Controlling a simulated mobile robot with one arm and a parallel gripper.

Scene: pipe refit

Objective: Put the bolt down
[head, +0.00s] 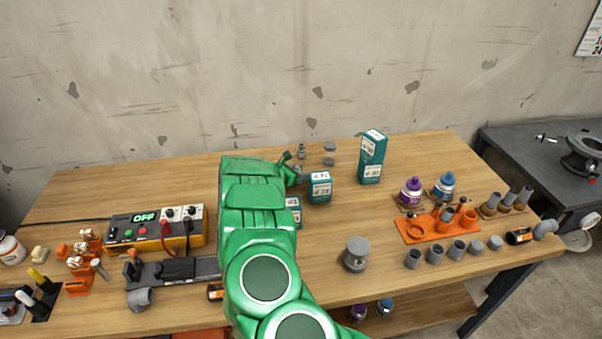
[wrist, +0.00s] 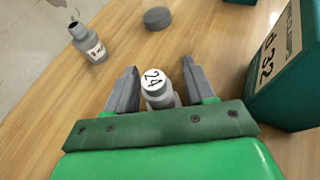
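The bolt (wrist: 157,90) is a small grey piece with "24" on its pale round top. In the wrist view it stands between the two grey fingers of my gripper (wrist: 158,82). The fingers are apart, with narrow gaps to the bolt, so the gripper looks open around it. The bolt's lower end is hidden by my gripper's green plate, so its contact with the table cannot be seen. In the head view my gripper (head: 297,172) is low over the middle of the wooden table (head: 330,243), and the bolt is not discernible there.
A grey bottle-shaped piece (wrist: 90,45) and a grey disc (wrist: 158,18) stand beyond the fingers. A green box marked 32 (wrist: 287,85) is close on the right in the wrist view. A tall green box (head: 372,157) stands behind it. Bare table lies around the grey pieces.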

